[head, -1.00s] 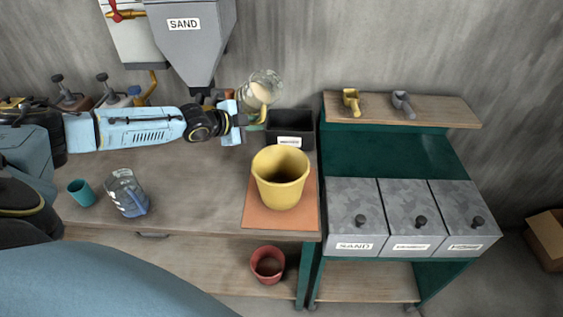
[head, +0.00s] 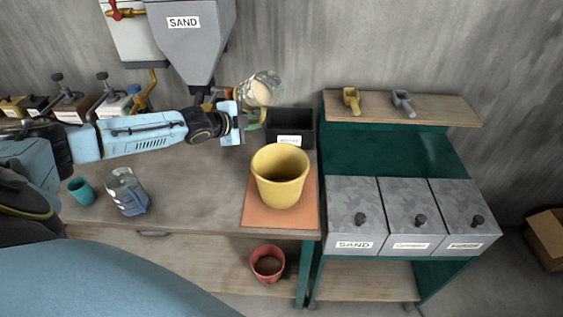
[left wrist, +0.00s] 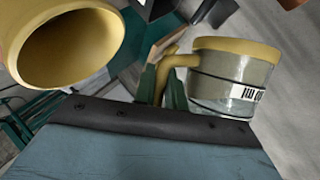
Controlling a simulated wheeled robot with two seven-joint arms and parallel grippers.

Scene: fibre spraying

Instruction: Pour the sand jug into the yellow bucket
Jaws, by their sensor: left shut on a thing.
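The yellow bucket (head: 280,190) stands upright on an orange mat (head: 259,214) near the right end of the bench. It also shows at the top left of the left wrist view (left wrist: 62,75). The clear sand jug (head: 262,88), with pale sand inside, is behind and a little left of the bucket, raised and tilted. In the left wrist view the jug (left wrist: 225,95) shows a yellow rim, a yellow handle and a label. My left gripper (head: 252,118) is shut on the jug's handle. My right gripper is not in view.
A grey SAND hopper (head: 190,45) hangs above the back left. A black bin (head: 291,126) stands behind the bucket. A clear blue-handled jug (head: 126,191) and a teal cup (head: 81,191) stand at the left. Lidded grey bins (head: 410,215) are at the right.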

